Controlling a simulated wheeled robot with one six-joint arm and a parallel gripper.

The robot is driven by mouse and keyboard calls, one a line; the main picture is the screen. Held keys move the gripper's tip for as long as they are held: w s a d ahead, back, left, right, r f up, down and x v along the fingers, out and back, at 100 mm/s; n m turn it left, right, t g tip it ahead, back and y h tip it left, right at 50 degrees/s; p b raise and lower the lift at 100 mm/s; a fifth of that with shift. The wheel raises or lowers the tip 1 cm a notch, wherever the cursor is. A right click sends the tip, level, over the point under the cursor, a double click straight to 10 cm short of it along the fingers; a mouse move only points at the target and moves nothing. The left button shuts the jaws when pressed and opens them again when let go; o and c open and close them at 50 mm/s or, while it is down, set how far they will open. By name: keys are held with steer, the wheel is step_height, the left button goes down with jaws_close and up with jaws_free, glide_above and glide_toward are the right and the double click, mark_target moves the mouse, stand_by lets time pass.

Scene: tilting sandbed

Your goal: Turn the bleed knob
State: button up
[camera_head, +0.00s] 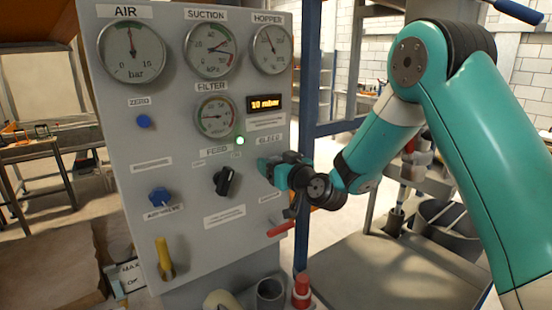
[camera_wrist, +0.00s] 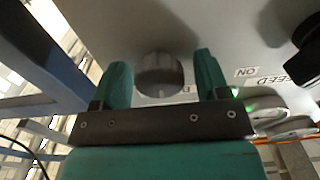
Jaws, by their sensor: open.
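The bleed knob is a round grey knob (camera_wrist: 160,76) on the panel, with a light pointer mark on its lower side. In the wrist view it appears between the two teal fingers of my gripper (camera_wrist: 162,62), with a visible gap on each side. My gripper is open. In the head view my gripper (camera_head: 270,166) is at the right edge of the panel, just below the BLEED label (camera_head: 269,140), and hides the knob. I cannot tell how deep the knob sits between the fingers.
The display (camera_head: 264,103) reads 10 mbar. A green lamp (camera_head: 240,140) is lit.

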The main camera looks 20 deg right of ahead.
steer(key=shift+c, duration=0.2)
steer(key=c, duration=0.8)
steer(key=shift+c, duration=0.2)
